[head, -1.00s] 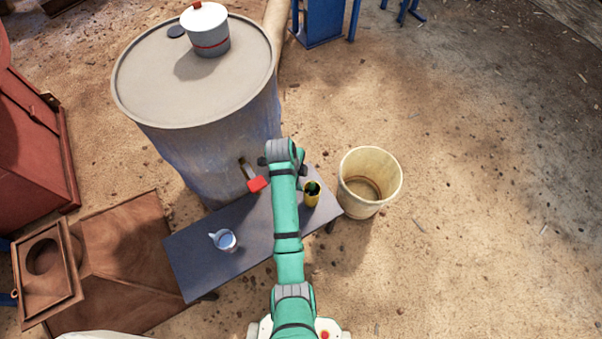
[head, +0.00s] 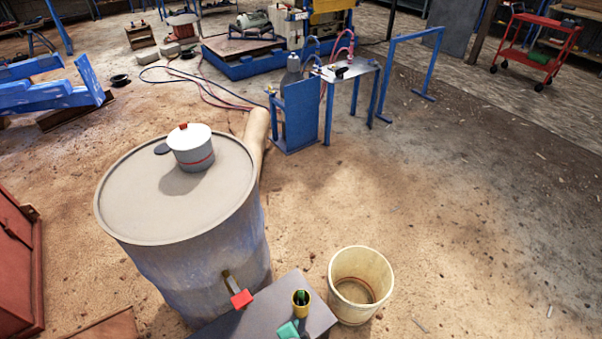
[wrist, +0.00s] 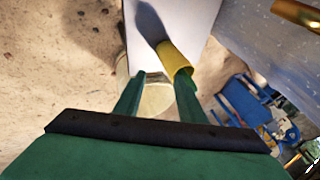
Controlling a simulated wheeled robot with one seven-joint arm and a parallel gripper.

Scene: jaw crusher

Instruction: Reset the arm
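My gripper (wrist: 160,78) shows in the wrist view with its two green fingers apart and nothing between them. A yellow cup (wrist: 174,58) stands on the bench just beyond the right fingertip, which covers part of it; I cannot tell whether they touch. In the head view the yellow cup (head: 301,309) has something dark green at its mouth. Only a small teal piece of my arm shows at the bottom edge there, beside the cup.
A large drum (head: 190,265) with a white lidded pot (head: 192,152) on top stands beside the bench (head: 262,312). A red-handled tap (head: 241,299) juts from the drum. A cream bucket (head: 345,318) stands right of the bench. Open floor lies further right.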

